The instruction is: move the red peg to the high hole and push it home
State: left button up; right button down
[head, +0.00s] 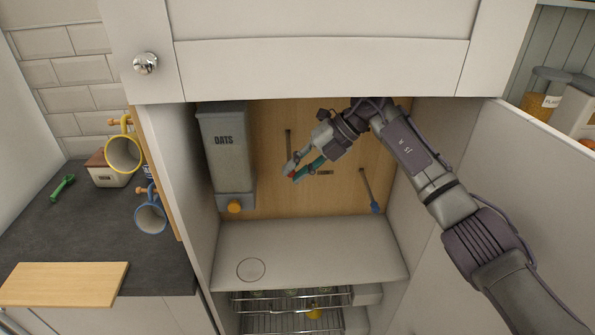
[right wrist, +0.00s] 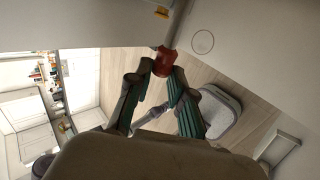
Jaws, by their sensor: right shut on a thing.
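The red peg (right wrist: 165,63) sits between the fingertips of my right gripper (right wrist: 159,74) in the right wrist view. In the head view my right gripper (head: 290,174) reaches into the open cupboard, shut on the peg, in front of the wooden back panel (head: 270,196). Only a little red shows there. The panel has a tall dark slot (head: 288,140) behind the gripper, a short level slot (head: 325,172), and a slanted slot (head: 366,184) with a blue peg (head: 375,207) at its lower end. I cannot make out which is the high hole. My left gripper is not in view.
An oats dispenser (head: 224,150) with an orange knob stands left inside the cupboard. The open door (head: 520,190) is at right. A wire rack (head: 290,300) lies below the shelf. Yellow (head: 122,154) and blue (head: 150,217) mugs hang outside at left, above the dark worktop (head: 60,235).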

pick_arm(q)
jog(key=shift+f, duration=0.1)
pick_arm(e)
jog(key=shift+w, duration=0.75)
jog(key=c, duration=0.9)
grip_release()
jog(key=shift+c, duration=0.2)
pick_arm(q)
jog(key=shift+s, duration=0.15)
pick_arm(e)
jog(key=shift+d, duration=0.1)
